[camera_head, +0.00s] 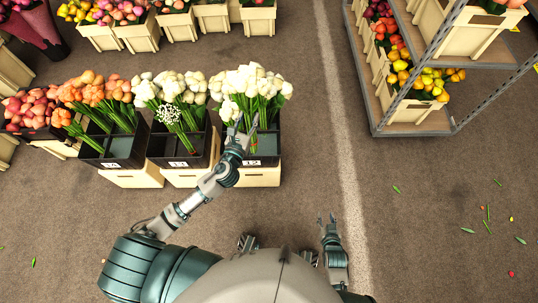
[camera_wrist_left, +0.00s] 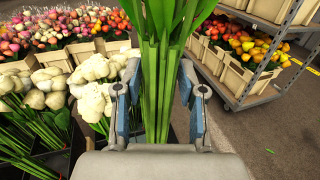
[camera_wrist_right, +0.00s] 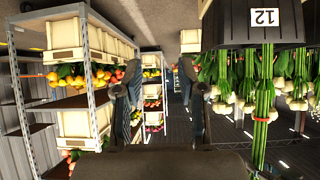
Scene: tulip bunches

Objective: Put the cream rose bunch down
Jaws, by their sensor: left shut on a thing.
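My left gripper (camera_head: 246,126) is shut around the green stems of the cream rose bunch (camera_head: 262,82), at the crate marked 12 (camera_head: 262,161). In the left wrist view the stems (camera_wrist_left: 160,90) stand upright between the fingers (camera_wrist_left: 160,98), and the blooms are out of frame above. In the head view the stems are over the crate's right part; I cannot tell whether they touch its floor. Other cream blooms (camera_wrist_left: 95,100) are close left of the gripper. My right gripper (camera_head: 327,218) is open and empty, low near my body; its spread fingers show in the right wrist view (camera_wrist_right: 154,85).
Crates of white (camera_head: 170,88), orange (camera_head: 95,90) and red flowers stand in a row to the left. A metal shelf cart (camera_head: 415,125) with yellow and red tulips stands at the right. The floor (camera_head: 310,130) between crate 12 and the cart is clear.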

